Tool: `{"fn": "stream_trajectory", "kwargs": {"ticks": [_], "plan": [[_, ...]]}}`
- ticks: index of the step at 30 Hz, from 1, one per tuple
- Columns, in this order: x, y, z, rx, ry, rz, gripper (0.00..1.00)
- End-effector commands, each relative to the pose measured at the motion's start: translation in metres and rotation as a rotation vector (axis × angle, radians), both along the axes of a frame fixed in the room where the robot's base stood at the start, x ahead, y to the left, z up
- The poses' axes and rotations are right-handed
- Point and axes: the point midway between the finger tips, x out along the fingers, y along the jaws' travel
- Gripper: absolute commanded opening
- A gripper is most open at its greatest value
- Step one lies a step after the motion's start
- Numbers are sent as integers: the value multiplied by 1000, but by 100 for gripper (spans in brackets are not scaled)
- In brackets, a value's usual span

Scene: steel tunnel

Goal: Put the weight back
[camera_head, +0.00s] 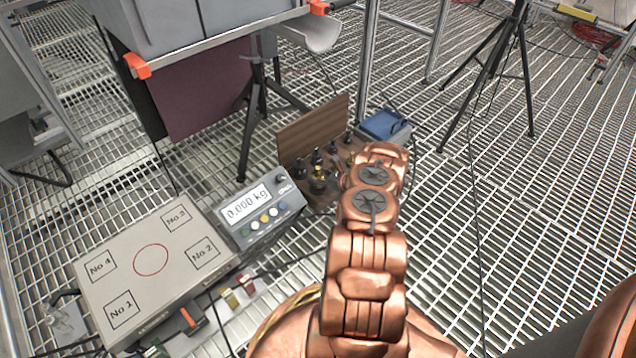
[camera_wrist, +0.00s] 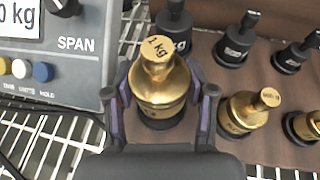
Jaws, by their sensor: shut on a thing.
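A brass 1 kg weight (camera_wrist: 160,85) stands upright between the two fingers of my gripper (camera_wrist: 159,95) in the wrist view, and the gripper is shut on it. A dark round patch shows under its base; I cannot tell whether it rests in the wooden weight box or hangs just above it. In the head view a brass weight (camera_head: 318,181) shows at the box's front left. The box (camera_head: 312,132) has its lid open and holds several dark and brass weights. My arm hides part of the box and most of my gripper there.
The scale platform (camera_head: 130,235) is bare, with a red circle and corner squares No 1 to No 4. Its display unit (camera_head: 258,212) reads 0.000 kg and stands close left of the box. A blue case (camera_head: 384,124) lies behind the box. A tripod (camera_head: 497,75) stands at the upper right.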

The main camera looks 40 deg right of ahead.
Motion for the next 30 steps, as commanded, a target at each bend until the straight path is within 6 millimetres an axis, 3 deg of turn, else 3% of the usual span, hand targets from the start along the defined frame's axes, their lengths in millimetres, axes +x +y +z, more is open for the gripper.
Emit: {"fn": "stream_trajectory", "kwargs": {"ticks": [1, 5, 18, 19, 26, 30], "plan": [[-1, 0, -11, 2, -1, -1, 0], [0, 1, -25, 1, -1, 1, 0], [1, 1, -27, 0, -3, 1, 0], [0, 1, -28, 0, -1, 2, 56], [0, 1, -28, 1, -1, 1, 80], [0, 1, -28, 0, 0, 1, 80]]}}
